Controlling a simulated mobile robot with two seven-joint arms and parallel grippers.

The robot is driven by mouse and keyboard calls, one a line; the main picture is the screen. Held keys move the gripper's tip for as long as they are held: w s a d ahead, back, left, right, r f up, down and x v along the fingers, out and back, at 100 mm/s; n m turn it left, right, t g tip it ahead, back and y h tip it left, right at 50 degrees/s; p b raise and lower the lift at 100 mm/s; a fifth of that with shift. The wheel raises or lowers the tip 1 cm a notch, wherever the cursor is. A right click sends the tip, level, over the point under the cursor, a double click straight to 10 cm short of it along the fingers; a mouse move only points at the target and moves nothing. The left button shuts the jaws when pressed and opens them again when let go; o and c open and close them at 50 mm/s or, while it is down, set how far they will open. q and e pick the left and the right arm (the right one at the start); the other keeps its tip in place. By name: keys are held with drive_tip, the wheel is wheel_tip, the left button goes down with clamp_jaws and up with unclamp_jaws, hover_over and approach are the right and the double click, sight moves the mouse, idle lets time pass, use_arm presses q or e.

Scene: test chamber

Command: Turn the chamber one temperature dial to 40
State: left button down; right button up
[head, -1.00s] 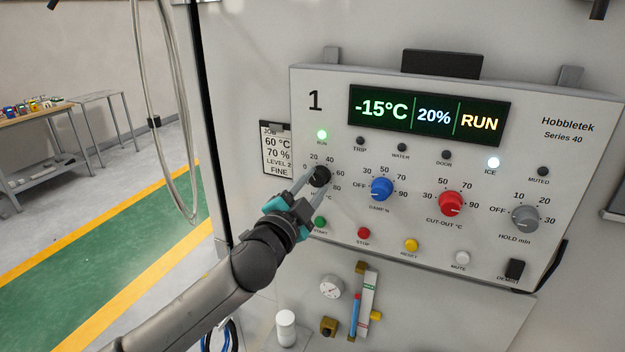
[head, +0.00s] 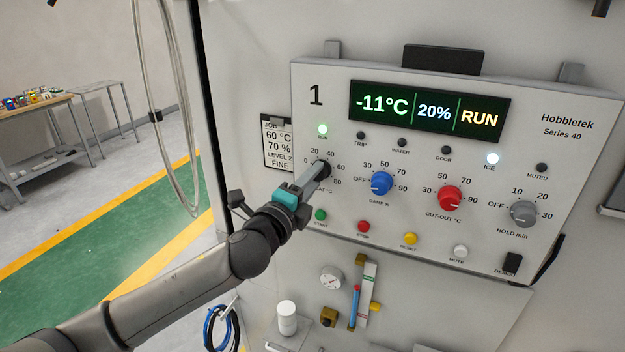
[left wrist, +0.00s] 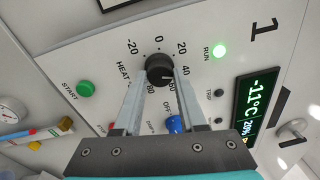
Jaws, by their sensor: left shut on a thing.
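The chamber one temperature dial is a black knob (head: 323,167) at the left of the white control panel (head: 400,220). In the left wrist view the knob (left wrist: 160,67) sits between my fingers, in a scale marked from -20 to 80. A pale mark shows on the knob's face, but I cannot read its exact setting. My left gripper (head: 317,173) is shut on the knob, one finger on each side, and its fingers hide part of the scale in the head view. The display (head: 430,112) reads -11°C, 20% and RUN. My right gripper is out of view.
Blue (head: 382,184), red (head: 450,198) and grey (head: 523,214) dials stand to the right. Coloured buttons, including green START (head: 320,215), run below. A job card (head: 278,148) at the panel's left reads 60 °C, 70 %. RUN and ICE lamps are lit.

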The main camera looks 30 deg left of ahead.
use_arm(q)
drive_tip(key=shift+m, duration=0.6)
drive_tip(key=shift+c, duration=2.4)
unclamp_jaws()
drive_tip(key=s+b, duration=0.2)
drive_tip(key=s, duration=1.3)
drive_tip(key=shift+f+b, duration=0.25)
drive_tip(key=shift+b, duration=0.05)
drive_tip(key=shift+s, duration=0.1)
